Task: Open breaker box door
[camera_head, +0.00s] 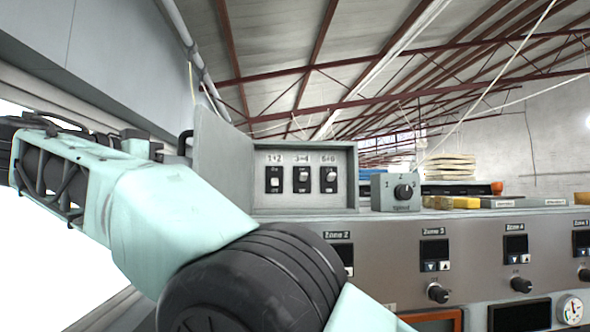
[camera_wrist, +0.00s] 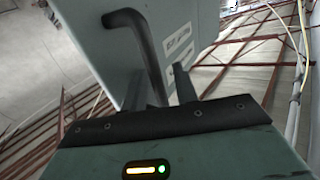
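The grey breaker box (camera_head: 304,198) stands on the console, its front showing three black switches labelled 1+2, 3+4 and 5+6. Its door (camera_head: 222,165) is swung out to the left, so the inside is exposed. The door's black handle (camera_head: 184,143) is on the door's left edge. In the wrist view the door (camera_wrist: 190,22) fills the upper middle, with the bent handle (camera_wrist: 148,45) running down towards my gripper (camera_wrist: 160,88). My gripper's dark fingers look apart, with the handle's lower end around or just in front of them. Contact is unclear.
A small grey dial box (camera_head: 396,192) stands right of the breaker box. Yellow blocks (camera_head: 455,202) and stacked boards are farther right. The console front (camera_head: 390,258) carries knobs and displays. My arm crosses the lower left, and a grey wall is behind it.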

